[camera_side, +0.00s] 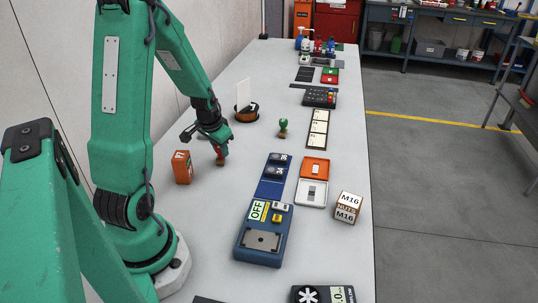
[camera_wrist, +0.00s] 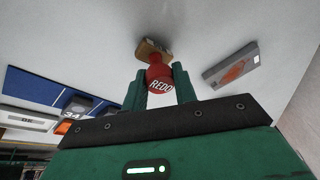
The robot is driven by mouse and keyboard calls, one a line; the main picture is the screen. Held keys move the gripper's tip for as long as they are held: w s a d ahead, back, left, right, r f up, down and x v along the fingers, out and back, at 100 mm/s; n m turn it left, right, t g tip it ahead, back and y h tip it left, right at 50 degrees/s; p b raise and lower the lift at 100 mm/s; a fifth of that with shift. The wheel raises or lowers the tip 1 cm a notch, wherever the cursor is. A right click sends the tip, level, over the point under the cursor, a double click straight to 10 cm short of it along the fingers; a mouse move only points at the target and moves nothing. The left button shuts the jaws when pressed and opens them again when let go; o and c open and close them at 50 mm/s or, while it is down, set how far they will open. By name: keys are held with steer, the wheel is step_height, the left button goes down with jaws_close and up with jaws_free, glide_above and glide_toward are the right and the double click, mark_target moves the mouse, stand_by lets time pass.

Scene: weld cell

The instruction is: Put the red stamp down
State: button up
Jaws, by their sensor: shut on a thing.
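The red stamp (camera_side: 220,156) is in my gripper (camera_side: 217,143), low over the white table in the side view. In the wrist view the red stamp (camera_wrist: 160,76) has a round red handle with white lettering and a tan base that points away from me. The two green fingers of my gripper (camera_wrist: 161,90) are shut on its handle from both sides. The base is at or just above the tabletop; I cannot tell whether it touches.
An orange box (camera_side: 181,167) stands close on the left. A green stamp (camera_side: 282,128) stands to the right, and a round black holder (camera_side: 247,114) behind. A blue device (camera_side: 262,240), an open orange-lidded case (camera_side: 314,168) and an M16 box (camera_side: 348,207) lie nearer the front right.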

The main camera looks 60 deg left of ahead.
steer(key=shift+f, duration=0.2)
steer(key=o, duration=1)
steer(key=shift+c, duration=0.2)
steer(key=shift+r, duration=0.1)
steer(key=v, duration=1.2)
steer(key=shift+r, duration=0.1)
steer(key=shift+d, duration=0.1)
